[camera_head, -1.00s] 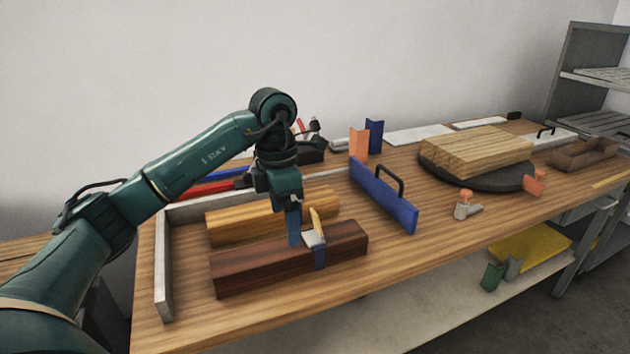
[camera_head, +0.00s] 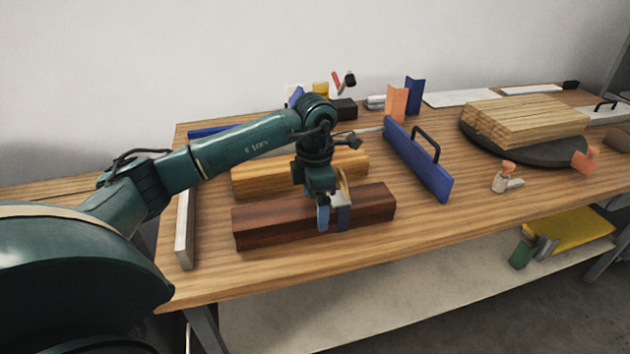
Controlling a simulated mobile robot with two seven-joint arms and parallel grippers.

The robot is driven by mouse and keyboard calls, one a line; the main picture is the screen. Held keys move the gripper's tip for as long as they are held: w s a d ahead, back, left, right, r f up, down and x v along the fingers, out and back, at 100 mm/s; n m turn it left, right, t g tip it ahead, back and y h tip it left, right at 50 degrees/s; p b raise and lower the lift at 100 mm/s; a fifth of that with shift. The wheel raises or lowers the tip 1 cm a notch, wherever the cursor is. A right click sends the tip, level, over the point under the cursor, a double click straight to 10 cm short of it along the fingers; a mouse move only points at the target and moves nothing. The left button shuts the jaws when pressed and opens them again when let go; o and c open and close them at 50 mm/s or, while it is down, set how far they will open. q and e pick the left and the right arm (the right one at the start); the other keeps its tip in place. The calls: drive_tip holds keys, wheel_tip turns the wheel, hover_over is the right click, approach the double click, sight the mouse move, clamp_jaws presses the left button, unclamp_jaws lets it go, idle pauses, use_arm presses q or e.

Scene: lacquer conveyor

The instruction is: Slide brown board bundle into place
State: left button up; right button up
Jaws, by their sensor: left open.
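The dark brown board bundle (camera_head: 268,222) lies on the wooden workbench, lengthwise from left to right. A lighter yellow-brown bundle (camera_head: 262,177) lies behind it, close to parallel. My left gripper (camera_head: 334,222) is pointed down at the brown bundle, right of its middle. Its blue fingers are open, with one finger in front of the bundle's near face; whether they touch the wood I cannot tell. A grey metal rail (camera_head: 186,232) stands at the left, apart from the bundle's left end. My right gripper does not show.
A blue fence with a black handle (camera_head: 418,165) stands to the right of the bundles. A pale board stack (camera_head: 520,120) sits on a dark round turntable (camera_head: 500,146). An orange-topped clamp (camera_head: 503,178) stands near the front edge. Bare bench lies in front of the brown bundle.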

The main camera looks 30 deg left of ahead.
sight(274, 212)
use_arm(q)
drive_tip(key=shift+f, duration=0.85)
drive_tip(key=c, duration=1.8)
drive_tip(key=shift+w+r, duration=0.1)
drive_tip(key=shift+r, duration=0.05)
drive_tip(key=shift+s+a, duration=1.4)
drive_tip(key=shift+s, duration=0.25)
drive_tip(key=shift+s+a, duration=1.35)
drive_tip(key=shift+s, duration=0.25)
